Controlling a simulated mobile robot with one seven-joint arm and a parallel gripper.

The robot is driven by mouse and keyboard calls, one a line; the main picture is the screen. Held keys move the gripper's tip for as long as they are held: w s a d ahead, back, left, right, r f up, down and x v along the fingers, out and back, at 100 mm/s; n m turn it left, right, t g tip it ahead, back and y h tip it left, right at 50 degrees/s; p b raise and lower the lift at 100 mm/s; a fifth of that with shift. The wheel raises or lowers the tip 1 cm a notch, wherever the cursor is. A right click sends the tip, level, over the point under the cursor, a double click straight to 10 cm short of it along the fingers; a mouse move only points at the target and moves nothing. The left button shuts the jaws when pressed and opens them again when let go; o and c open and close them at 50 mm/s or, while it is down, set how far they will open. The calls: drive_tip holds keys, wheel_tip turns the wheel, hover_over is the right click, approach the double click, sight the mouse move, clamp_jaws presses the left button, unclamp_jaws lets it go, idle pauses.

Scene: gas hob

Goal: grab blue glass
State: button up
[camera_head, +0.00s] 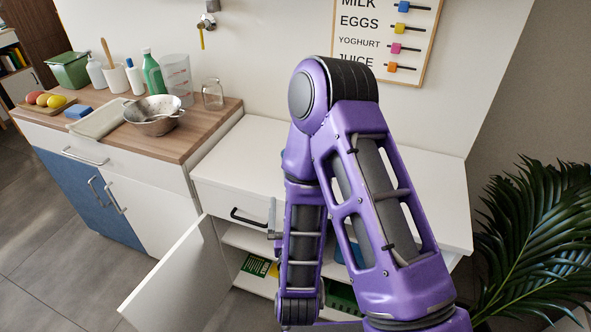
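I cannot make out a blue glass for certain. A blue thing (342,254) shows in part inside the open lower cabinet, mostly hidden behind my purple arm, and its shape cannot be told. A clear glass jar (212,95) stands at the right end of the wooden counter. My arm rises from the lower right, bends at the top and comes down in front of the cabinet. My gripper does not show; the far end of the arm is at the bottom edge of the picture.
The white cabinet's door (180,285) stands open to the left, below a closed drawer. Its white top (250,150) is clear. The wooden counter (205,125) holds a metal colander (153,117), bottles, a pitcher and fruit. A palm plant (535,240) stands at the right.

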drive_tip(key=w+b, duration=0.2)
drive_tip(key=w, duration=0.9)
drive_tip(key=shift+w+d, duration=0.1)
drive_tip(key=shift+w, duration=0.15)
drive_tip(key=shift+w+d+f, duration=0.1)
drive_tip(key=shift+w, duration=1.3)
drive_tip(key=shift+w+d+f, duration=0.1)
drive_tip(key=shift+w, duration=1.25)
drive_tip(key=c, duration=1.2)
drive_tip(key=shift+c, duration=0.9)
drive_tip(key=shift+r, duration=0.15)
